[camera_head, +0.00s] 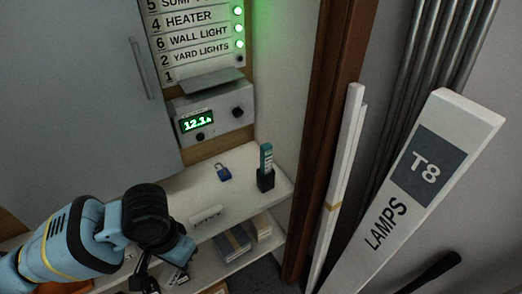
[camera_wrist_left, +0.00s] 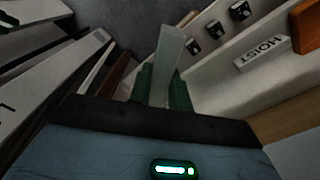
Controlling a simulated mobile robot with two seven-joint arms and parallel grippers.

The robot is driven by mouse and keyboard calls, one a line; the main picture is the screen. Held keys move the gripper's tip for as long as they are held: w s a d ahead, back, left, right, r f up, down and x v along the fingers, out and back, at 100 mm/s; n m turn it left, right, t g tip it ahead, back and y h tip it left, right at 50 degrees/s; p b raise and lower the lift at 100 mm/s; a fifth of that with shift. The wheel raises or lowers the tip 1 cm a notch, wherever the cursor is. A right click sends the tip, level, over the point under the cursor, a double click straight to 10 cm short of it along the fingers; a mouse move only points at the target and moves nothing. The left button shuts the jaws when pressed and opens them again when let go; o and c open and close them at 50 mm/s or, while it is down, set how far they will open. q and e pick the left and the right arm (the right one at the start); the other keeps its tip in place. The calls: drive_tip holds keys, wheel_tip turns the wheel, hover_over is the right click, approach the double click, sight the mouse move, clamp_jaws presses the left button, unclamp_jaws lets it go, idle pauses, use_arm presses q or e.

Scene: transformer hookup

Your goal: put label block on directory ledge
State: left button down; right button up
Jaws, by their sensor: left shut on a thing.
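My left gripper (camera_head: 176,268) is low at the bottom of the head view, at the front left of the white shelf. In the left wrist view its green fingers (camera_wrist_left: 165,88) are shut on a pale flat block (camera_wrist_left: 170,50); no lettering shows on its visible face, so I cannot tell which label it is. A white block marked HOIST (camera_wrist_left: 262,53) lies apart from the fingers; a white lettered block (camera_head: 207,216) lies on the shelf in the head view. The directory (camera_head: 193,40) hangs at the top, with several labelled rows and a blank row 1. My right gripper is not in view.
A grey box with a green display (camera_head: 213,112) is below the directory. A long T8 lamps box (camera_head: 415,180) leans at right beside a brown frame (camera_head: 325,110).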

use_arm(q)
drive_tip(key=w+a+r+n, duration=0.3)
drive_tip(key=w+r, duration=0.3)
drive_tip(key=r, duration=0.2)
drive_tip(key=shift+w+a+r+n, duration=0.15)
drive_tip(key=shift+w+r+n, duration=0.15)
drive_tip(key=shift+n, duration=0.5)
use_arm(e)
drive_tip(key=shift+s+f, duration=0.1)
